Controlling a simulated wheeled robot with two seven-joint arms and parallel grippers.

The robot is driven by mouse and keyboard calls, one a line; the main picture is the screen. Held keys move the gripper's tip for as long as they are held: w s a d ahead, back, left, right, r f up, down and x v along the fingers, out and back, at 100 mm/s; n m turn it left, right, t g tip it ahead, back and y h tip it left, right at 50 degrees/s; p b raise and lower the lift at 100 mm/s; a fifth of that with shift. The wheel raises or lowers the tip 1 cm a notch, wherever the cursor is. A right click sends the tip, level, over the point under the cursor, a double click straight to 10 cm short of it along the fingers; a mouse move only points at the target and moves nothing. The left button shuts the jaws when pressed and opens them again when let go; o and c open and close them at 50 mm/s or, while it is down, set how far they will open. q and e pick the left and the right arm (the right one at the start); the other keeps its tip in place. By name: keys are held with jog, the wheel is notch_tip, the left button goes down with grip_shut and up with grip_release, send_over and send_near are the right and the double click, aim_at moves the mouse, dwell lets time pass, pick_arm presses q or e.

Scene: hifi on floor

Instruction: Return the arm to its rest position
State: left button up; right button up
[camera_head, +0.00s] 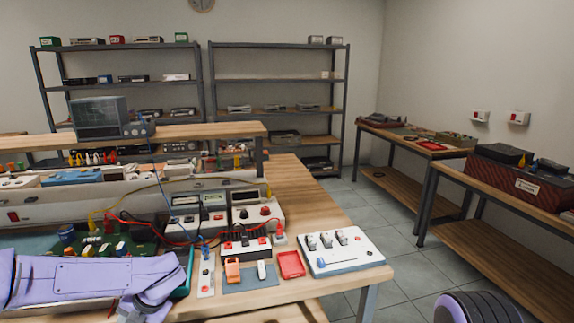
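My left arm, pale purple, comes in from the left at the lower left, low over the front edge of the workbench (330,211). Its far end bends down near a green-edged item, and no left gripper fingers can be made out before the bottom edge of the picture. A ringed purple and dark part, which looks like my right arm, shows at the lower right corner. My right gripper is outside the picture. I see nothing held.
A side table (520,255) stands right. Floor (400,275) between is clear.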

pick_arm(q)
jog(key=s+f+m+t+y, duration=0.1)
jog(key=s+f+m+t, duration=0.1)
jog(key=s+f+m, duration=0.35)
jog(key=s+f+m+t+y, duration=0.2)
jog(key=f+m, duration=0.5)
jog(key=f, duration=0.2)
jog(key=s+d+f+m+h, duration=0.1)
jog(key=s+f+m+h, duration=0.1)
jog(key=s+m, duration=0.3)
jog(key=s+d+f+m+h, duration=0.1)
jog(key=s+f+m, duration=0.3)
jog(key=s, duration=0.5)
jog(key=s+d+f+m+g+h, duration=0.1)
jog(key=s+d+f+m+h, duration=0.1)
jog(key=s+m, duration=0.5)
jog(key=shift+s+f+h, duration=0.3)
jog(key=shift+f+h, duration=0.1)
jog(key=shift+f, duration=0.4)
